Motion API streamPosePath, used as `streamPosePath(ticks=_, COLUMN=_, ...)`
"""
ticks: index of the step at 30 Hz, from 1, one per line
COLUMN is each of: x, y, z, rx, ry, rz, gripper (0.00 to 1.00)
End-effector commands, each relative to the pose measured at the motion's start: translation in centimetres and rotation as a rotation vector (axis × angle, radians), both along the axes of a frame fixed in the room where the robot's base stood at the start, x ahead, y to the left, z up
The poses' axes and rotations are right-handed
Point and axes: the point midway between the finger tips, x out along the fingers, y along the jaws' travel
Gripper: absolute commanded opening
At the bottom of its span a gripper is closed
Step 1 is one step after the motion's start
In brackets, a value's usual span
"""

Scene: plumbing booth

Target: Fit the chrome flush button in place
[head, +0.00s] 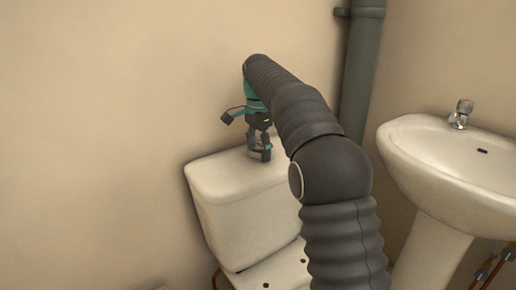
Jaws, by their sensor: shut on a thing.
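My gripper (259,153) points down over the top of the white toilet cistern (240,215), near the middle of its lid. Its fingers are shut on a small pale metallic piece, the chrome flush button (256,143). The fingers hide much of the button. The fingertips are at or just above the lid; I cannot tell if the button touches it. The opening in the lid is not visible from here.
A white washbasin (440,170) with a chrome tap (461,114) stands at the right. A grey vertical pipe (361,75) runs up the wall behind my arm. Copper pipes (487,266) show under the basin. The wall area left of the cistern is clear.

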Motion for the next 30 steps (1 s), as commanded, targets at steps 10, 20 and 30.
streamPosePath(ticks=10, x=0.0, y=-0.01, z=0.07, rx=0.0, ry=-0.001, rz=0.0, gripper=0.25)
streamPosePath(ticks=20, x=0.01, y=-0.01, z=-0.12, rx=0.0, ry=-0.001, rz=0.0, gripper=0.25)
streamPosePath(ticks=30, x=0.01, y=-0.01, z=-0.18, rx=0.0, ry=-0.001, rz=0.0, gripper=0.96)
